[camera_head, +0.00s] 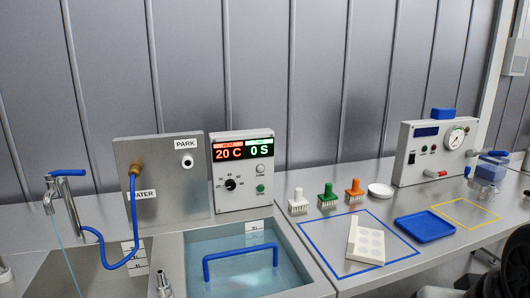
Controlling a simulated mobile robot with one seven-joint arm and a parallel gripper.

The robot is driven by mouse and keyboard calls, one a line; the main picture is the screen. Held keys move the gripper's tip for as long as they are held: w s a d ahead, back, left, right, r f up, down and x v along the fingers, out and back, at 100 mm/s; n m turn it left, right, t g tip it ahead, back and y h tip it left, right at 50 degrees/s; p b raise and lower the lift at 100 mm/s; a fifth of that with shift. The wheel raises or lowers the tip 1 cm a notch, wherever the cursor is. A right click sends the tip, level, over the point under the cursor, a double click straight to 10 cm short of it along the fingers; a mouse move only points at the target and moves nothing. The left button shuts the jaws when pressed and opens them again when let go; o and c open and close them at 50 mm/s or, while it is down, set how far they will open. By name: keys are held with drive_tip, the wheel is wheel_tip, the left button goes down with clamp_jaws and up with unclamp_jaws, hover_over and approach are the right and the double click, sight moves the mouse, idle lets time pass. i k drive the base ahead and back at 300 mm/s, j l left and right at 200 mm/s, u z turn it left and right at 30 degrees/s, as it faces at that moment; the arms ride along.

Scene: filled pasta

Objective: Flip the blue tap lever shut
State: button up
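The blue tap lever (68,172) sits on top of a metal tap (66,197) at the far left. It lies nearly level, pointing right. A thin pale blue stream (66,254) falls from the tap's spout towards the grey basin area below. A blue hose (131,225) loops from near the tap up to a brass fitting on the panel marked WATER. My gripper does not show clearly; only dark and white parts, probably of my arm, show at the bottom right corner.
A water bath (202,285) with a blue handle (240,254) stands right of the tap. Behind it are the PARK panel (165,195) and a control box (240,200) reading 20 C and 0 S. Brushes, a pale block and a blue tray (424,227) lie farther right.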

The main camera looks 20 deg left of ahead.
sight(70, 173)
drive_tip(key=u, duration=0.4)
drive_tip(key=k+u, duration=0.15)
drive_tip(key=u, duration=0.3)
drive_tip(key=j+u, duration=0.1)
drive_tip(key=u, duration=0.3)
drive_tip(key=i+u, duration=0.3)
drive_tip(key=u, duration=0.15)
drive_tip(key=i+l+u, duration=0.1)
drive_tip(key=i+u, duration=0.2)
drive_tip(key=u, duration=0.15)
drive_tip(key=i+j, duration=0.15)
drive_tip(key=j, duration=0.2)
drive_tip(key=i+j, duration=0.1)
drive_tip(key=j, duration=0.2)
drive_tip(key=i+j, duration=0.15)
drive_tip(key=j, duration=0.2)
drive_tip(key=i+j, duration=0.1)
drive_tip(key=j, duration=0.25)
drive_tip(key=i+j, duration=0.15)
drive_tip(key=j, duration=0.15)
